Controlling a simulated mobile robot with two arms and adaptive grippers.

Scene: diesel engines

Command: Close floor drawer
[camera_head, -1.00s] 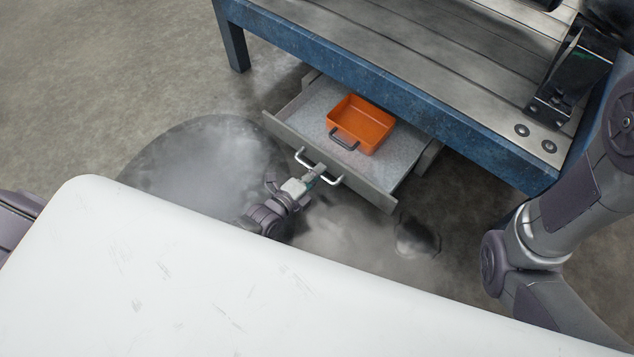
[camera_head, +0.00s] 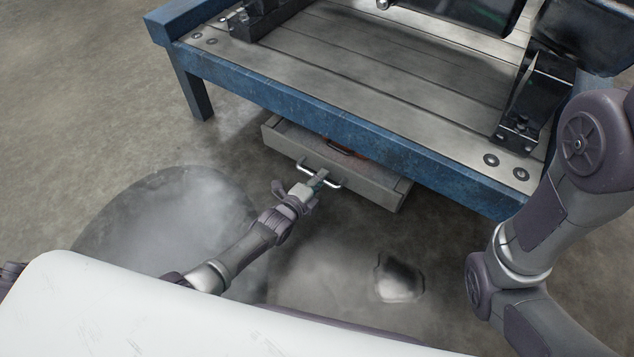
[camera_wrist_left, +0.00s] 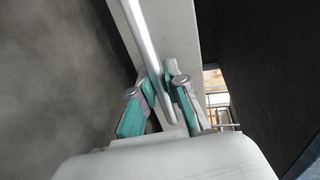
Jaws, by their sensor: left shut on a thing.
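The grey floor drawer (camera_head: 372,187) sits under the blue-framed bench and is mostly pushed in; a narrow strip of its inside shows behind the front. A silver bar handle (camera_head: 304,167) is on its front. My left gripper (camera_head: 317,183) is shut on the handle. In the left wrist view its teal-padded fingers (camera_wrist_left: 160,98) stand on both sides of the handle bar (camera_wrist_left: 146,50). An orange tray (camera_head: 355,152) in the drawer is mostly hidden under the bench edge. My right gripper is out of view; part of the right arm shows at the right.
The blue-framed bench (camera_head: 290,98) with a plank top stands above the drawer, with dark metal mounts on it. One bench leg (camera_head: 192,95) stands left of the drawer. The concrete floor in front is clear, with wet-looking patches (camera_head: 165,225).

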